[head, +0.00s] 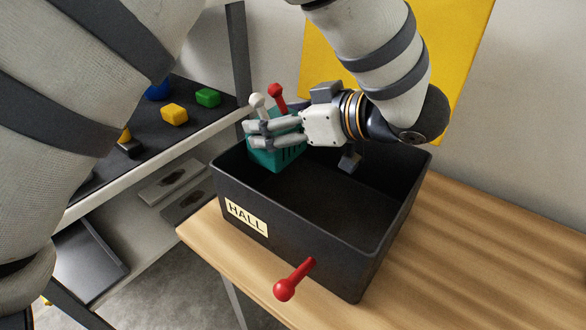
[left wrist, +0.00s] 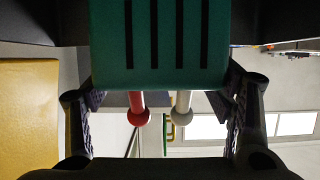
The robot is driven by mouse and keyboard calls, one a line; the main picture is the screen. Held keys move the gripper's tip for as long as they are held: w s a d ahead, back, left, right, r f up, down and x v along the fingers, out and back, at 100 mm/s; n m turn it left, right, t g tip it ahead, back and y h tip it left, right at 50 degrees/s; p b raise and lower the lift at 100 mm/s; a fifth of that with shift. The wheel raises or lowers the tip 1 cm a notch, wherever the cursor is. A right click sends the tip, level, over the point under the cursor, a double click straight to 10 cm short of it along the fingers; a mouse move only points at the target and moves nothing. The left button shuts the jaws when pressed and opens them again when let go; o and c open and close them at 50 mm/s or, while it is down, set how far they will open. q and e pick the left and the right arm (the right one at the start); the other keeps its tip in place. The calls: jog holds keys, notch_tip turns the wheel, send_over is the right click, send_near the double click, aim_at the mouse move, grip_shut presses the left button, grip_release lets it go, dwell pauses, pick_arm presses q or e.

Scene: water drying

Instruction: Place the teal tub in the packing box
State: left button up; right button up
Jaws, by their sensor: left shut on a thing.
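The teal tub (head: 277,157) has slotted sides and holds a red-knobbed piece (head: 277,95) and a white-knobbed piece (head: 258,101). My left gripper (head: 256,133) is shut on the tub near its top. The tub is at the back left corner of the black packing box (head: 300,228), which carries a HALL label. The tub's lower part overlaps the box opening; I cannot tell whether it touches the wall or floor. In the left wrist view the tub (left wrist: 160,45) fills the top middle between my fingers, with both knobs below it. My right gripper is not in view.
A red-knobbed piece (head: 290,283) lies in front of the box on the wooden table (head: 480,245). The visible box floor (head: 310,190) is clear. A dark shelf (head: 195,100) at left holds yellow, green and blue blocks. A yellow panel (head: 320,55) stands behind.

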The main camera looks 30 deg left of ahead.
pick_arm(q)
notch_tip(320, 180, down, 9)
jog(key=shift+w+r+b, duration=0.1)
jog(key=shift+b, duration=0.45)
jog(key=o, duration=1.4)
jog(key=shift+f, duration=0.2)
jog(key=shift+r, duration=0.25)
jog(key=v, duration=0.7)
jog(key=shift+d+r, duration=0.1)
jog(key=shift+d, duration=0.15)
